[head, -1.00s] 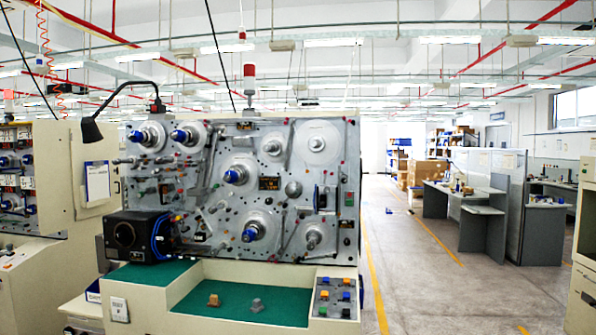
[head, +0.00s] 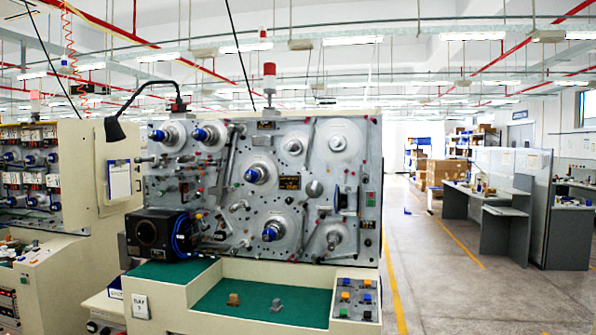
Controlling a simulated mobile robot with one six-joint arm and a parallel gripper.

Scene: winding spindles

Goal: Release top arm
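The winding machine's grey front panel (head: 345,235) faces me in the middle of the head view. It carries several spindles with round discs, among them two blue-tipped ones at the upper left, a blue-tipped centre spindle (head: 256,174) and a blue-tipped lower spindle (head: 272,231). A slanted bar (head: 228,158) runs down the upper middle of the panel. Small levers and rollers sit at its left side. I cannot tell which part is the top arm, or whether it is latched. My gripper is not in view.
A green-lined tray (head: 215,310) with two small blocks and a button box (head: 356,299) are at the machine's front. A black lamp (head: 114,130) hangs at its upper left. Another machine (head: 75,190) stands at left. The aisle floor (head: 450,290) at right is clear.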

